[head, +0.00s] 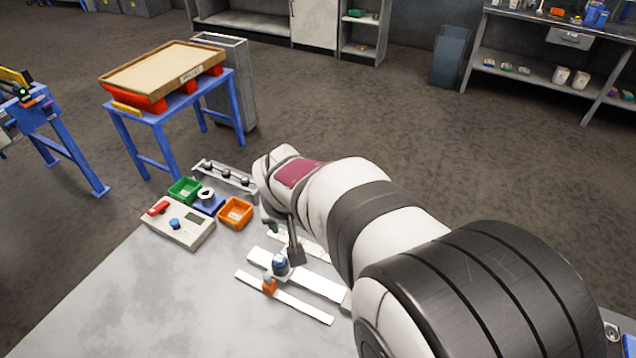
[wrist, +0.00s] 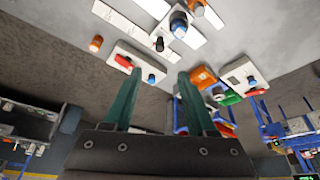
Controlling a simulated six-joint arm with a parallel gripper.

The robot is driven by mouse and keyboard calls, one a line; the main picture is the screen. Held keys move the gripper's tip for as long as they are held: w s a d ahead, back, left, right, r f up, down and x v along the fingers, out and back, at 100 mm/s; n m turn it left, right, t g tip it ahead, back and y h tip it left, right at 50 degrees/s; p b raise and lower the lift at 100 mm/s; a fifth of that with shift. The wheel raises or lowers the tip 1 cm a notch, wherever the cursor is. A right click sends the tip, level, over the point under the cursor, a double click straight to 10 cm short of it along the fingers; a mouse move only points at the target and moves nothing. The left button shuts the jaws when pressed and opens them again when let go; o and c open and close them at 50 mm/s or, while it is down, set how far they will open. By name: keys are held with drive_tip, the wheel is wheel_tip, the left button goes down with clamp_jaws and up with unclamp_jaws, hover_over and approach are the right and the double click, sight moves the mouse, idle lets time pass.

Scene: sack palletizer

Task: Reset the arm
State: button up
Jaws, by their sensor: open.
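My arm reaches from the lower right over the grey table (head: 130,305) in the head view, with its wrist end near the small bins. My gripper shows in the wrist view (wrist: 160,74) as two dark green fingers spread apart. I see nothing held between the fingers. In the head view my wrist mostly hides the gripper, so its exact height above the table is unclear.
A control box (head: 178,223), a green bin (head: 184,190) and an orange bin (head: 235,213) sit at the table's far edge. White strips (head: 285,297) with a blue-topped part (head: 280,264) lie beneath my arm. A blue stand (head: 160,140) holds a tray beyond. The table's left front is clear.

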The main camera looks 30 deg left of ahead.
drive_tip(key=shift+d, duration=0.1)
drive_tip(key=s+d+r+m+g+h, duration=0.1)
drive_tip(key=s+d+r+m, duration=0.1)
drive_tip(key=d, duration=0.6)
drive_tip(key=s+d+r+m, duration=0.1)
drive_tip(key=s+d+m, duration=0.15)
drive_tip(key=d, duration=0.55)
drive_tip(key=s+d+r+m+g+h, duration=0.1)
drive_tip(key=d+r+m, duration=0.15)
drive_tip(key=d, duration=0.45)
drive_tip(key=s+d+f+m+g+y, duration=0.1)
drive_tip(key=s+d+m, duration=0.4)
drive_tip(key=s, duration=0.8)
drive_tip(key=shift+s+d+f+g, duration=0.35)
drive_tip(key=shift+d+g, duration=0.05)
drive_tip(key=shift+d, duration=0.8)
